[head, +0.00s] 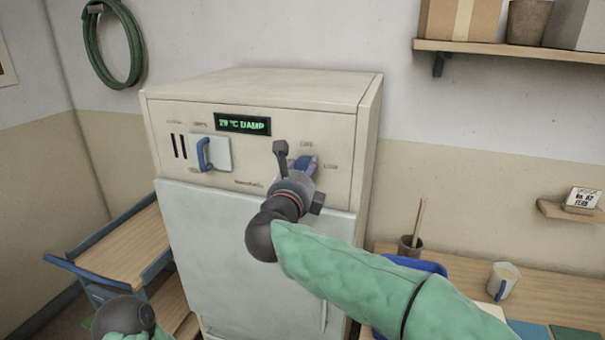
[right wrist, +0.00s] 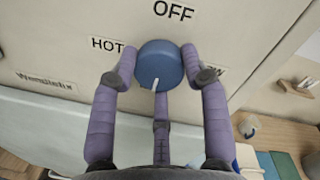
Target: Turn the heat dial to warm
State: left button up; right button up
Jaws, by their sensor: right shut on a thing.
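The heat dial is a round blue knob (right wrist: 160,64) on the front panel of the cream cabinet (head: 262,85). In the right wrist view, OFF stands above it, HOT to its left, and a label on its right is partly covered by a finger. The dial's white mark points down, away from OFF. No label reading warm is visible; a finger covers the panel below the dial. My right gripper (right wrist: 160,80) is shut on the dial, with purple fingers around its sides. In the head view my right gripper (head: 302,164) hides most of the dial.
The cabinet's display (head: 243,124) shows green text, seemingly 29 °C DAMP. A blue handle (head: 205,154) sits at the panel's left. A wooden-topped cart (head: 130,245) stands left. At right, a bench holds a mug (head: 502,282) and a dark pot (head: 410,246).

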jog(key=shift+d+r, duration=0.1)
jog(key=shift+d, duration=0.1)
jog(key=o, duration=1.1)
jog(key=shift+o, duration=0.3)
jog(key=shift+w, duration=0.1)
jog(key=shift+a, duration=0.1)
jog(key=shift+s+a, duration=0.15)
jog(key=shift+s, duration=0.4)
jog(key=v, duration=1.1)
